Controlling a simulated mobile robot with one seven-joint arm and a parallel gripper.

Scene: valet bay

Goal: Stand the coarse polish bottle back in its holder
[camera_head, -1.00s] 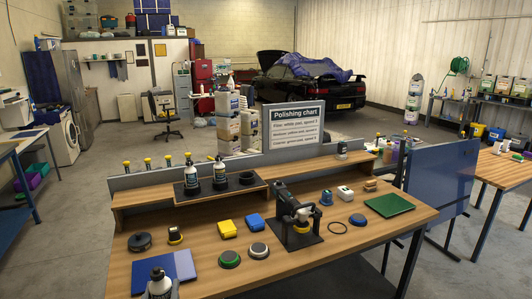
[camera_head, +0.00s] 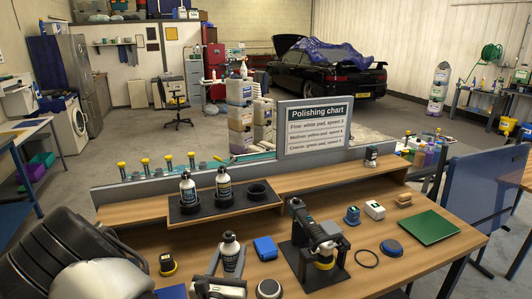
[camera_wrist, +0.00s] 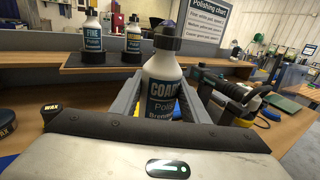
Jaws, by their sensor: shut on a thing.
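The coarse polish bottle (camera_head: 229,254) is white with a black cap and stands upright between the fingers of my gripper (camera_head: 228,268). In the wrist view, the bottle (camera_wrist: 161,88) shows a dark label reading "COAR…", and my gripper (camera_wrist: 165,105) is shut on it. The black holder (camera_head: 236,206) sits on the raised shelf behind, with three round sockets. Two bottles stand in its left and middle sockets; the left one (camera_wrist: 93,36) is labelled "FINE". The right socket (camera_head: 258,190) is empty. The bottle's base is hidden, so I cannot tell whether it touches the bench.
A polisher (camera_head: 314,240) on a black stand is right of the bottle. The polishing chart (camera_head: 315,128) rises behind the shelf. A yellow-and-black wax tin (camera_head: 167,264) is at left.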

